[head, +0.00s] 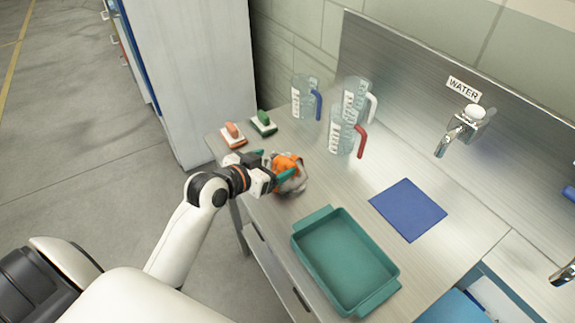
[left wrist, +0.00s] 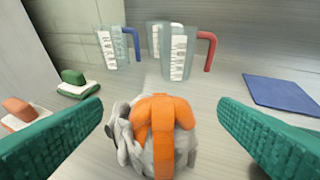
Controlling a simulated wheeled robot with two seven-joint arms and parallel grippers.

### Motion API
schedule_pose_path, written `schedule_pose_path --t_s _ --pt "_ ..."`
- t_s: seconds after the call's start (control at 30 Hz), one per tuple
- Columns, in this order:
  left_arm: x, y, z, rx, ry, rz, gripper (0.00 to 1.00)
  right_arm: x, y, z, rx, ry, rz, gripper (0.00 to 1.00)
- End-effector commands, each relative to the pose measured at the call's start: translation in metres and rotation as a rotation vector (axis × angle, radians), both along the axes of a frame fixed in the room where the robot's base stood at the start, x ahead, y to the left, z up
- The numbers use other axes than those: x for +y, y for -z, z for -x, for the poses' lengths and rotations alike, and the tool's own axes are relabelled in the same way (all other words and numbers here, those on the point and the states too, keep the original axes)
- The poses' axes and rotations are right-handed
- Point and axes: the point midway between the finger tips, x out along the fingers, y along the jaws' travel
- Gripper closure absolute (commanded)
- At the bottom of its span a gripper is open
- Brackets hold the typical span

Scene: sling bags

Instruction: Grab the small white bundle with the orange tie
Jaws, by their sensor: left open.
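The small white bundle with the orange tie (head: 287,180) sits on the metal counter near its left edge. In the left wrist view the bundle (left wrist: 160,140) is a pale greyish lump with an orange band over its top and front. My left gripper (head: 275,172) is at the bundle, with its green fingers spread on either side. In the left wrist view the left gripper (left wrist: 163,135) is open, and gaps show between each finger and the bundle. The lower part of the bundle is cut off in that view. My right gripper is not in view.
A green tray (head: 345,262) lies in front. Clear jugs with blue (head: 303,97), white (head: 357,97) and red (head: 344,133) handles stand behind. An orange brush (head: 233,135) and a green brush (head: 263,123) lie at the back left. A blue mat (head: 408,209) lies right of the bundle.

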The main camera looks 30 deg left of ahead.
Motion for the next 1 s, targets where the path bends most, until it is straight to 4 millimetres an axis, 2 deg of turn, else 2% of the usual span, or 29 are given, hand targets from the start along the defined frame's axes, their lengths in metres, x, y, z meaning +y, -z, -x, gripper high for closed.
schedule_pose_path --t_s 0.1,0.2,0.37,0.5,0.7,1.0 --pt "-0.004 0.006 -0.018 -0.001 -0.001 0.002 0.17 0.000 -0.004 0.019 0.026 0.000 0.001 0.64" --pt "-0.006 0.010 -0.027 -0.001 0.000 0.001 0.17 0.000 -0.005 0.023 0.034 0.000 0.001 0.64" --pt "-0.008 0.013 -0.036 0.000 0.001 0.001 0.17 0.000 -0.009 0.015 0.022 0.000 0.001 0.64" --pt "-0.013 0.020 -0.054 0.001 -0.001 0.004 0.17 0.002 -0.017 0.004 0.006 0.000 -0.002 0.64" --pt "-0.016 0.030 -0.074 -0.001 -0.001 0.000 0.17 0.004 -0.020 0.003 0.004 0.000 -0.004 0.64" --pt "-0.017 0.033 -0.076 0.000 -0.001 -0.001 0.19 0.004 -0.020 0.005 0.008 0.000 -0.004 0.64"
